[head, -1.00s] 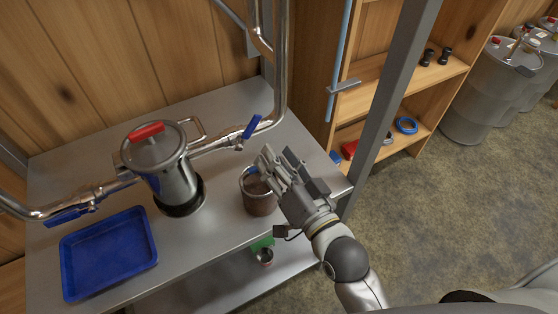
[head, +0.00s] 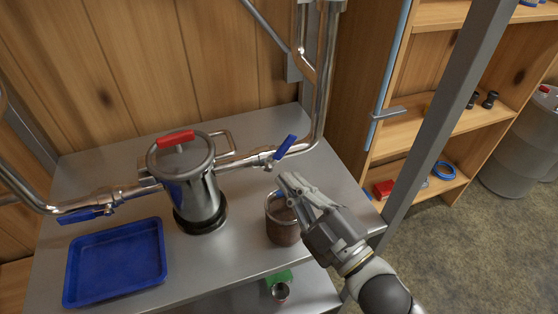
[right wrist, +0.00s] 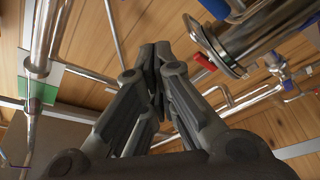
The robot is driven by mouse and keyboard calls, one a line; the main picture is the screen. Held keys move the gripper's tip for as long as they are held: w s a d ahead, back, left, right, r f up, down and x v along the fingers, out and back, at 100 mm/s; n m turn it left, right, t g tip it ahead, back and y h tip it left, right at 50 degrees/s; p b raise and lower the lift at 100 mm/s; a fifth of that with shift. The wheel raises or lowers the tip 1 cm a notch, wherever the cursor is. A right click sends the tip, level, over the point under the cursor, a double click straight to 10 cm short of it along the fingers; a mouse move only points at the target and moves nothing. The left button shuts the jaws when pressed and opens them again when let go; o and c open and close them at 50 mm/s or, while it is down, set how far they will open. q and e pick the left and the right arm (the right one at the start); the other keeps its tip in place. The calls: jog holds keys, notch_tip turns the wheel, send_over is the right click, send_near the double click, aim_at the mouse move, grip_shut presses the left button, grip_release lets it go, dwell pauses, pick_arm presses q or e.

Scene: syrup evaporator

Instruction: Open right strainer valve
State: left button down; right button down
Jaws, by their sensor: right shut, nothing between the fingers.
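The steel strainer (head: 185,175) with a red-handled lid stands upright on the metal bench. Pipes join it on both sides. The right strainer valve (head: 262,157) sits on the right pipe, and its blue lever (head: 286,147) slants up to the right, off the pipe's line. A left valve with a blue lever (head: 84,215) lies along the left pipe. My right gripper (head: 287,182) is shut and empty, in front of and below the right lever, apart from it, over the cup's rim in the picture. Its closed fingers (right wrist: 157,55) fill the middle of the right wrist view. My left gripper is not in view.
A brown-filled cup (head: 282,232) stands under my right fingers. A blue tray (head: 116,260) lies at the bench's left front. A grey post (head: 437,120) and wooden shelves (head: 425,122) stand to the right. A vertical pipe (head: 325,85) rises behind the valve.

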jog(key=n, duration=0.1)
notch_tip(320, 180, up, 2)
jog(key=p, duration=0.3)
send_over(277, 151)
jog(key=s+a, duration=0.3)
jog(key=s, duration=0.1)
jog(key=d+f, duration=0.1)
jog(key=w+d+f, duration=0.1)
jog(key=d, duration=0.1)
jog(key=shift+w+f+p, duration=0.1)
jog(key=shift+p, duration=0.3)
jog(key=shift+a, duration=0.1)
